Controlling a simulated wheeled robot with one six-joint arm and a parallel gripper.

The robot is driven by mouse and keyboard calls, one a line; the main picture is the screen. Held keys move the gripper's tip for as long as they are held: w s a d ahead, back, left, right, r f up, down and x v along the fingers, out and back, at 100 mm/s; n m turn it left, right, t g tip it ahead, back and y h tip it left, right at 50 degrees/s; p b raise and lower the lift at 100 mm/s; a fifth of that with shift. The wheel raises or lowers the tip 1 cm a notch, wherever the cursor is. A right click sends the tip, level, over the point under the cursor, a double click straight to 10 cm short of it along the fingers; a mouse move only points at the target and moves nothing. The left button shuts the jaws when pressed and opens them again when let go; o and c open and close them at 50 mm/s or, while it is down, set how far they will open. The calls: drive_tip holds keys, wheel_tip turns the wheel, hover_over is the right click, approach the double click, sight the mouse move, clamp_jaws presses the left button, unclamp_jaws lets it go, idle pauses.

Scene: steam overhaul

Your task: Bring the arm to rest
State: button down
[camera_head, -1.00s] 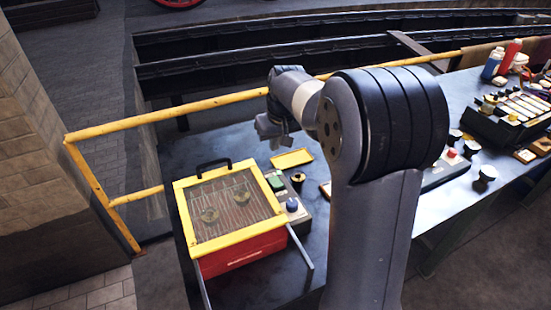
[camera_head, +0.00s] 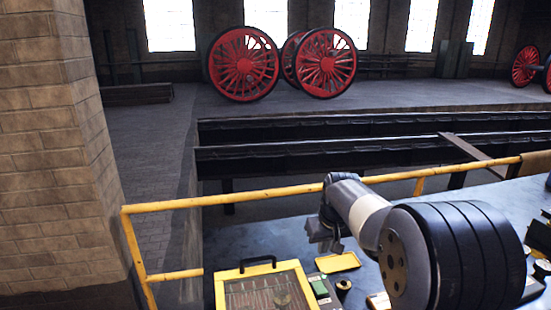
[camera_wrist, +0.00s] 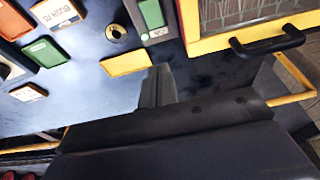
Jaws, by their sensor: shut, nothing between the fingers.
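My arm reaches over the blue-grey bench (camera_head: 255,240) from the right in the head view. My gripper (camera_head: 324,236) hangs at the arm's far end above the bench, beyond the yellow tray (camera_head: 338,262). Its fingers are small and dark there, shut with nothing held. The wrist view looks down on the bench, with the yellow tray also showing there (camera_wrist: 126,61). My own dark arm parts fill the lower part of that view.
A yellow-framed box (camera_head: 222,289) with a black handle (camera_wrist: 268,38) stands left of the tray. A green block (camera_wrist: 48,52) and labelled pieces lie nearby. A yellow rail (camera_head: 240,199) runs behind the bench. Red wheels (camera_head: 243,64) stand far back. A brick pillar (camera_head: 55,140) is at left.

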hover_over(319, 285)
wheel_tip(319, 285, down, 8)
drive_tip(key=shift+r, duration=0.25)
drive_tip(key=b, duration=0.3)
drive_tip(key=shift+s+d+r+t+b, duration=0.15)
drive_tip(key=shift+s+r+t+b, duration=0.15)
drive_tip(key=shift+r+t+b, duration=0.1)
drive_tip(key=v, duration=0.7)
drive_tip(key=shift+f, duration=0.1)
